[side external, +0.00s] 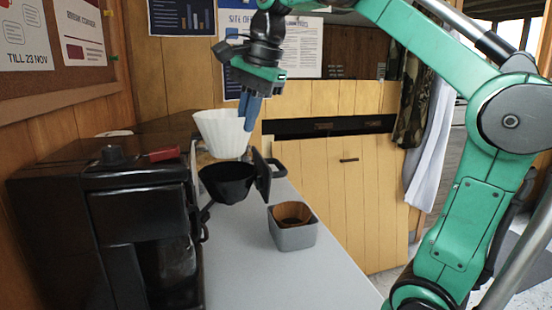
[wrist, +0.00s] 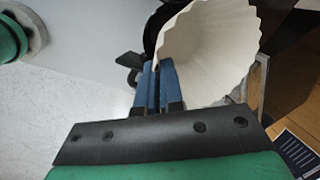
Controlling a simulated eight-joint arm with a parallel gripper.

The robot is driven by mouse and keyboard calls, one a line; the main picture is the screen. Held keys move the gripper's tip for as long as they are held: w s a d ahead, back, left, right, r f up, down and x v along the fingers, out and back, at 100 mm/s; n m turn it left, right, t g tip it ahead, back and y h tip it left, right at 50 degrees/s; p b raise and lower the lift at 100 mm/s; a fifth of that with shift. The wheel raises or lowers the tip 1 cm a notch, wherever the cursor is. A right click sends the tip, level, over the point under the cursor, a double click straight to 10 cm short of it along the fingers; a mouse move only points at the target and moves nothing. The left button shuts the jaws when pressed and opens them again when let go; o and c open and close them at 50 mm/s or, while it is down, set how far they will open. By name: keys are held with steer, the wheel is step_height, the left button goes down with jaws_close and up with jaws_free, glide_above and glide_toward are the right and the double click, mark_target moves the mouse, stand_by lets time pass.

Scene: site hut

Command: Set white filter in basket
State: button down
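The white fluted filter (side external: 223,132) is upright in the air, just above the black basket (side external: 226,183). In the side view its lower end is close over the basket's open top. My gripper (side external: 249,122) points down at the filter's right edge, with its blue fingers close together on the filter wall. In the wrist view the filter (wrist: 212,50) opens toward the camera and the blue fingers (wrist: 158,75) pinch its near rim. The black basket (wrist: 153,32) is mostly hidden behind the filter there.
A black coffee machine (side external: 140,220) stands at left, next to the basket. A grey box (side external: 292,235) with a brown round thing inside stands on the grey counter (side external: 250,285), right of the basket. The counter's front right is clear. A wooden wall with posters is behind.

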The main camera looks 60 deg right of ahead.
mark_target(248, 179)
steer(key=shift+w+d+r, duration=0.15)
steer(key=shift+w+d, duration=0.2)
steer(key=shift+w, duration=0.05)
steer(key=shift+w+d, duration=0.15)
steer(key=shift+w, duration=0.05)
steer(key=shift+f, duration=4)
steer(key=shift+f, duration=0.6)
steer(key=c, duration=1)
jaws_free()
steer(key=shift+s, duration=0.1)
steer(key=v, duration=1.3)
steer(key=shift+w+r, duration=0.15)
steer(key=shift+w, duration=0.1)
